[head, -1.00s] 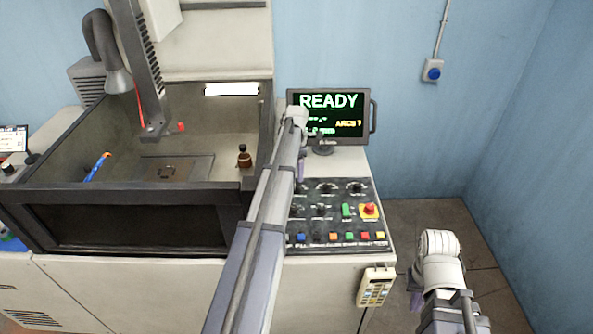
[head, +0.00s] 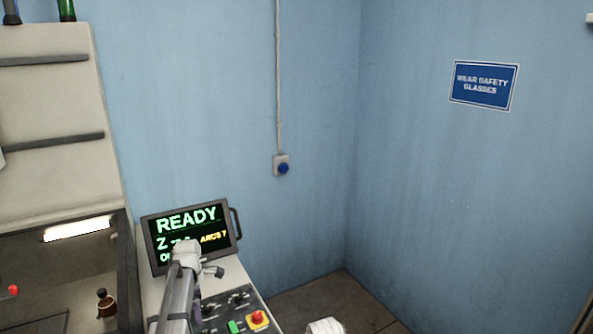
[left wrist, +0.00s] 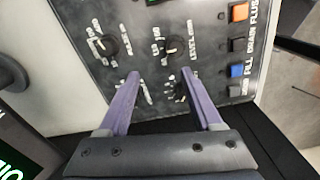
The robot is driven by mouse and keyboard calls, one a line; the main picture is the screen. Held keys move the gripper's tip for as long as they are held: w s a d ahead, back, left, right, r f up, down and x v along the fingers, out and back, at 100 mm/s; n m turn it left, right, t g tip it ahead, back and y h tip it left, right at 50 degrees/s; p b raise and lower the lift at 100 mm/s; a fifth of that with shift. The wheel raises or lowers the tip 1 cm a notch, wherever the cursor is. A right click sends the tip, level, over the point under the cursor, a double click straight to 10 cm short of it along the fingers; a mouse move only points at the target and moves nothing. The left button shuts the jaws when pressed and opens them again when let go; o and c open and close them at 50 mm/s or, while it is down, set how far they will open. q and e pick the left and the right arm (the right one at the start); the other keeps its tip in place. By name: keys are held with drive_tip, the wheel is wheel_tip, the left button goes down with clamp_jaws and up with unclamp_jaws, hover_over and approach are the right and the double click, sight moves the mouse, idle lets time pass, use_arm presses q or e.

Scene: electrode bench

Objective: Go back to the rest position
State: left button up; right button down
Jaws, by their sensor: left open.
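My left arm comes up from the bottom of the head view, its wrist in front of the lower part of the monitor (head: 190,222). Its gripper is mostly hidden there behind the wrist; a bit of purple finger (head: 197,312) shows below. In the left wrist view my left gripper (left wrist: 160,75) is open, with two purple fingers apart and nothing between them. It is over the black control panel (left wrist: 125,15) with its knobs and buttons. Only a pale top part of my right arm shows at the bottom edge of the head view; its gripper is out of view.
The monitor reads READY. The panel also shows in the head view, with a red emergency button (head: 257,318). The machine tank (head: 125,270) at left holds a brown bottle (head: 106,303). A blue wall button (head: 283,167) and a safety sign (head: 484,86) are on bare walls.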

use_arm(q)
drive_tip(key=s+d+m, duration=0.3)
drive_tip(key=d, duration=0.2)
drive_tip(key=s+d+f+m+b, duration=0.1)
drive_tip(key=s+d+m, duration=0.2)
drive_tip(key=d+m, duration=0.1)
drive_tip(key=s+d+f+m, duration=0.1)
drive_tip(key=s+d+m, duration=0.3)
drive_tip(key=d, duration=0.2)
drive_tip(key=shift+d, duration=0.15)
drive_tip(key=s+d+f+m+y+b, duration=0.1)
drive_tip(key=s+d+f+m+b, duration=0.1)
drive_tip(key=s+d+m, duration=0.9)
drive_tip(key=s+m, duration=0.3)
drive_tip(key=m, duration=0.1)
drive_tip(key=shift+s+d, duration=0.35)
drive_tip(key=shift+s, duration=0.05)
use_arm(e)
wheel_tip(320, 180, down, 4)
drive_tip(key=shift+f, duration=0.1)
